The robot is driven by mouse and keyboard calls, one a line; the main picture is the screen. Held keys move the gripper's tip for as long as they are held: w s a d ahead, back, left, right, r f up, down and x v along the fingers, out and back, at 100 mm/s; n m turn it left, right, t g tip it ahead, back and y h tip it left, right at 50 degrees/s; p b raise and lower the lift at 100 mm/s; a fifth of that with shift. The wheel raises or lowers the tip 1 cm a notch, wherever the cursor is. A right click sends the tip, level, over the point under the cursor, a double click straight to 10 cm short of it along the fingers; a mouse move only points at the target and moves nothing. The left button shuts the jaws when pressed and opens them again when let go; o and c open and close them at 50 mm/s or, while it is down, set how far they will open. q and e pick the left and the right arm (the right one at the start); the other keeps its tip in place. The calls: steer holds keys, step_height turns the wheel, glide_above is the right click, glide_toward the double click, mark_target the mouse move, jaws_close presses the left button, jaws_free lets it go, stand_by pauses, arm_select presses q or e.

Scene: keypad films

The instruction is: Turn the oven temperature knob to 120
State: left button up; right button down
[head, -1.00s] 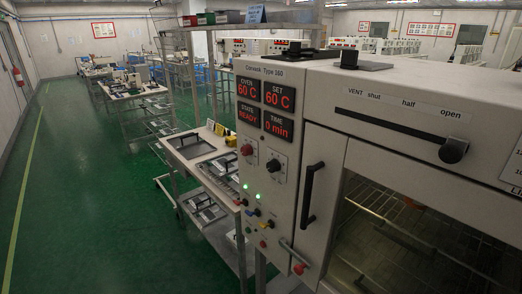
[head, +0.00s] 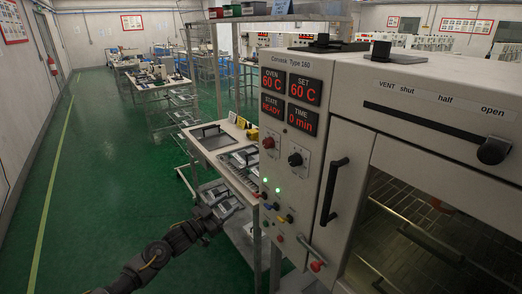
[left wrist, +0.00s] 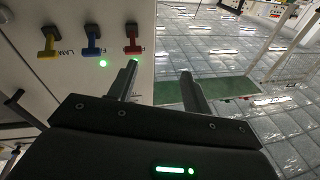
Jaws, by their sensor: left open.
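The oven (head: 352,110) has a control panel on its left side. Its displays read OVEN 60 C (head: 272,81), SET 60 C (head: 305,87), READY and 0 min. A red knob (head: 268,143) and a black knob (head: 295,159) sit below them; their markings are too small to read. My left gripper (head: 228,204) is open and empty, to the left of and below the knobs, apart from the panel. In the left wrist view its spread fingers (left wrist: 159,80) show near a red switch (left wrist: 132,38), a blue one (left wrist: 91,38) and a yellow one (left wrist: 47,42). My right gripper is not in view.
A black door handle (head: 332,192) sticks out right of the knobs. A vent slider (head: 492,150) stands near open. A red-tipped lever (head: 316,265) juts out low on the front. A bench with trays (head: 210,137) stands behind my left gripper. The green floor at left is clear.

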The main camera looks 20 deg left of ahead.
mark_target(265, 146)
arm_select(q)
steer(key=s+d+r+m+g+h, duration=0.1)
steer(key=d+r+m+h, duration=0.15)
steer(key=r, duration=0.65)
steer(key=s+d+r+m+g+h, duration=0.1)
steer(key=r+m+h, duration=0.25)
steer(key=r, duration=0.55)
steer(key=shift+n+h, duration=0.3)
steer(key=shift+h, duration=0.1)
steer(key=p+x, duration=0.3)
steer(key=x, duration=0.6)
steer(key=shift+w+d+p, duration=0.1)
steer(key=shift+p, duration=0.3)
steer(key=shift+w+d+r, duration=0.1)
steer(key=shift+w+d, duration=0.4)
steer(key=shift+d, duration=0.1)
